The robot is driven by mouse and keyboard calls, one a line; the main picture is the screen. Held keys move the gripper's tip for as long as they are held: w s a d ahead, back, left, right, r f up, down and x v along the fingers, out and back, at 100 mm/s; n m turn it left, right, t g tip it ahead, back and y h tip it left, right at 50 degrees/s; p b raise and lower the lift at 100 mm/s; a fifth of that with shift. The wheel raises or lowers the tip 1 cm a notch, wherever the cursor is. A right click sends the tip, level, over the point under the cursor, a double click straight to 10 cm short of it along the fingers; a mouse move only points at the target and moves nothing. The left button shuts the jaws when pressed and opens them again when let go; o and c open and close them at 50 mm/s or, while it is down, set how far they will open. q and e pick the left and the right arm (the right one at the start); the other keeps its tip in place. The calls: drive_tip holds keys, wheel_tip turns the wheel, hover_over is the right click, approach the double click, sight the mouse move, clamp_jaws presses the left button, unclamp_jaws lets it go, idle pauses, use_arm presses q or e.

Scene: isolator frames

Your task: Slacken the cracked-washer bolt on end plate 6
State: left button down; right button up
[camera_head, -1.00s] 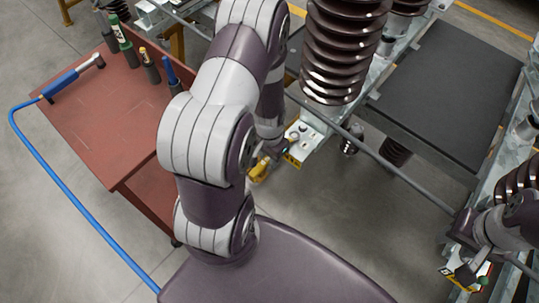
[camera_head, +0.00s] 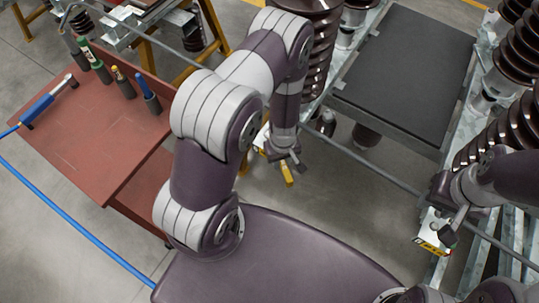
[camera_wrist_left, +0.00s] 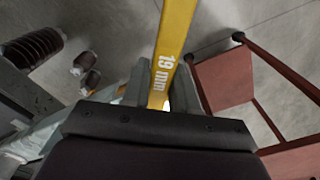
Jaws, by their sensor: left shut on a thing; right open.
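My left gripper (camera_head: 284,157) is shut on a yellow spanner (camera_head: 287,175), which hangs below the jaws over open floor. In the left wrist view the spanner (camera_wrist_left: 174,45) is marked "19 mm" and runs up out of the picture. A pale end plate (camera_head: 260,143) with a yellow label is behind the left gripper, mostly hidden by my arm. My right gripper (camera_head: 449,228) is open at another pale end plate (camera_head: 432,232) with a yellow-and-black label at the right. I cannot read either plate's number, and I cannot make out the cracked-washer bolt.
A red cart (camera_head: 85,140) at the left carries a blue-handled tool (camera_head: 40,106) and several upright tools. A blue hose (camera_head: 75,220) crosses the floor. Brown ribbed insulators (camera_head: 318,60), a dark panel (camera_head: 405,75) and a grey rod (camera_head: 375,172) stand ahead.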

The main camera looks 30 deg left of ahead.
use_arm(q)
drive_tip(key=shift+w+d+n+p, duration=0.5)
drive_tip(key=shift+w+n+p, duration=0.15)
drive_tip(key=shift+n, duration=0.25)
use_arm(e)
wheel_tip(320, 180, up, 2)
drive_tip(key=shift+r, duration=0.1)
drive_tip(key=shift+r, duration=0.1)
use_arm(q)
wheel_tip(320, 180, up, 2)
drive_tip(key=shift+r+p, duration=0.1)
drive_tip(key=shift+p, duration=0.95)
use_arm(e)
drive_tip(key=shift+r, duration=0.95)
